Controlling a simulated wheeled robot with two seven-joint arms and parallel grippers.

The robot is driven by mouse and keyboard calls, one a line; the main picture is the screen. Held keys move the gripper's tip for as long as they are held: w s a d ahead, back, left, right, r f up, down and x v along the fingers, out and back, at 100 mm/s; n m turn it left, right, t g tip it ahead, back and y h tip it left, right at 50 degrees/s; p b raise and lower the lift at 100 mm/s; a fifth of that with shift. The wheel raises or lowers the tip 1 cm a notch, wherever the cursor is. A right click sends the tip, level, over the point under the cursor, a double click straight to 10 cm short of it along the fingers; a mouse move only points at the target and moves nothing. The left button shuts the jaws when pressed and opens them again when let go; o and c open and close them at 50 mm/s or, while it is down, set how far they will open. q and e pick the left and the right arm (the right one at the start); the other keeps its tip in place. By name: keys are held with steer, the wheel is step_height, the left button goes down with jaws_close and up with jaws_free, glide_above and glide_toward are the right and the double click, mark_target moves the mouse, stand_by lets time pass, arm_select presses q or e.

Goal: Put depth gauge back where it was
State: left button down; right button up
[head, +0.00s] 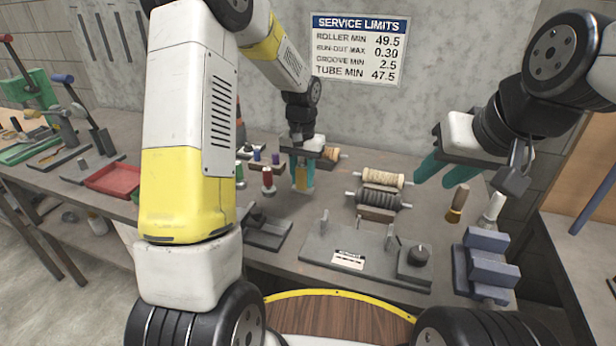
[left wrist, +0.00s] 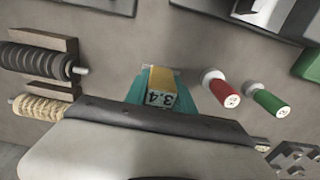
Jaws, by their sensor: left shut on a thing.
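The depth gauge (head: 301,176) is a small yellow block, held upright between the teal fingers of my left gripper (head: 302,188) over the back middle of the bench. In the left wrist view the gauge (left wrist: 161,82) shows a face reading 3.4, with a teal finger (left wrist: 137,88) on either side. I cannot tell whether its lower end touches the bench. My right gripper (head: 446,172) hangs at the right above the bench, its teal fingers apart with nothing between them.
A grey fixture (head: 345,258) with a dial is in front. A brush (head: 457,203) and blue-grey blocks (head: 486,268) stand at the right.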

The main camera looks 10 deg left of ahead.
arm_select(q)
steer(key=shift+f, duration=1.9)
steer(key=shift+f, duration=0.15)
steer(key=c, duration=1.1)
jaws_free()
steer(key=shift+o, duration=0.2)
step_height(320, 180, up, 12)
steer(key=shift+r, duration=0.2)
step_height(320, 180, up, 5)
steer(key=t, duration=0.1)
glide_above(303, 188)
steer(key=s+a, duration=0.1)
steer(key=s, duration=0.2)
steer(key=s+a+r+t+h, duration=0.1)
steer(key=s+r+t, duration=0.1)
steer(key=s, duration=0.8)
steer(key=s+r+n+t+h, duration=0.1)
steer(key=s+r+t, duration=0.2)
steer(key=s, duration=0.7)
step_height(303, 188, up, 2)
steer(key=shift+s+a+n, duration=0.25)
steer(key=shift+a+n, duration=0.05)
steer(key=shift+a, duration=0.05)
